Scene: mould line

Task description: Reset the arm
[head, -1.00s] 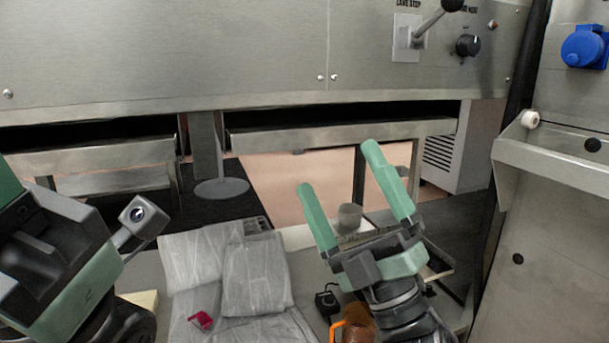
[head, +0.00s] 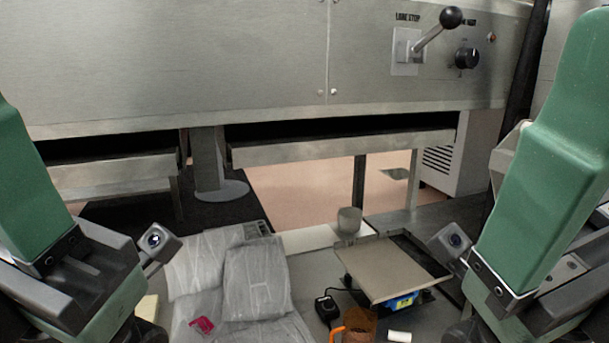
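My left gripper (head: 30,195) is raised at the left edge, its green finger pointing up and partly cut off by the frame. My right gripper (head: 555,150) is raised at the right edge, close to the camera, its green finger also pointing up. Each shows from the side as one green shape, so the gap between fingers is hidden. I see nothing held in either. Both are clear of the things on the bench.
A steel panel with a black-knobbed lever (head: 431,35) and a dial (head: 467,57) stands ahead.

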